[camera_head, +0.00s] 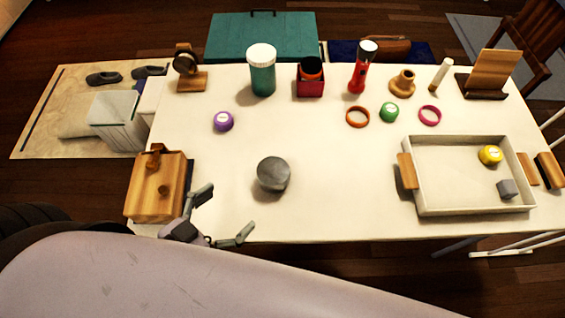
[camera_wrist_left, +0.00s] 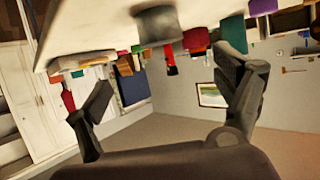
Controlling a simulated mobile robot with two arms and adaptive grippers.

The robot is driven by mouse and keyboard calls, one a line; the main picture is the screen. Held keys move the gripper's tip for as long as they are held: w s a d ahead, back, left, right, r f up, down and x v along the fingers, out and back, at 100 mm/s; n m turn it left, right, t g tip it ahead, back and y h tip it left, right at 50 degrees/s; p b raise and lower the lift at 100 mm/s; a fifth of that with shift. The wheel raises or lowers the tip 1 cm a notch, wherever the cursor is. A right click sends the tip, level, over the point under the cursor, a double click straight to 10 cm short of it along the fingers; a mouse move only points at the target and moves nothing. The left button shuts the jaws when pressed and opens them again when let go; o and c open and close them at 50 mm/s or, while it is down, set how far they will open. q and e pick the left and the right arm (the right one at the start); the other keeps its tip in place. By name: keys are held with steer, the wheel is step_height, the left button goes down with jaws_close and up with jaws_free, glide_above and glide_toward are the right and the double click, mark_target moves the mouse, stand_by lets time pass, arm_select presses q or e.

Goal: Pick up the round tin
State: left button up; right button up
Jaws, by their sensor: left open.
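The round tin (camera_head: 273,174) is a grey, squat cylinder. It stands on the white table left of the middle, near the front edge. In the left wrist view, which looks upside down, the tin (camera_wrist_left: 158,25) is at the top, beyond the fingers. My left gripper (camera_head: 226,212) is at the table's front edge, just in front and to the left of the tin. Its two fingers are spread apart with nothing between them, and they do not touch the tin. It also shows in the left wrist view (camera_wrist_left: 166,80). My right gripper is not in view.
A wooden box (camera_head: 153,190) stands close to the left of my gripper. A white tray (camera_head: 474,210) with wooden handles is at the right. A purple round item (camera_head: 223,121) lies behind the tin. The table right of the tin is clear.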

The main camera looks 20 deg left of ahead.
mark_target(268, 175)
arm_select(q)
steer(key=x, duration=0.4)
steer(key=shift+w+f, duration=0.15)
steer(key=shift+w, duration=0.05)
steer(key=x, duration=0.5)
steer(key=shift+w+d+f, duration=0.1)
steer(key=shift+w+d, duration=0.1)
steer(key=shift+w, duration=0.1)
steer(key=shift+w+d+f, duration=0.15)
steer(key=shift+w+d, duration=0.1)
steer(key=shift+w, duration=0.3)
steer(key=x, duration=0.3)
steer(key=shift+w+p, duration=0.25)
steer(key=shift+p, duration=0.05)
steer(key=shift+w+d+f, duration=0.2)
steer(key=shift+w+d, duration=0.05)
steer(key=shift+w, duration=0.25)
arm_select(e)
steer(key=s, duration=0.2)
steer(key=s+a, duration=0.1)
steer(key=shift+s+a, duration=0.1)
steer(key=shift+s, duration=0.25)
arm_select(q)
steer(key=c, duration=1.2)
steer(key=shift+c, duration=0.5)
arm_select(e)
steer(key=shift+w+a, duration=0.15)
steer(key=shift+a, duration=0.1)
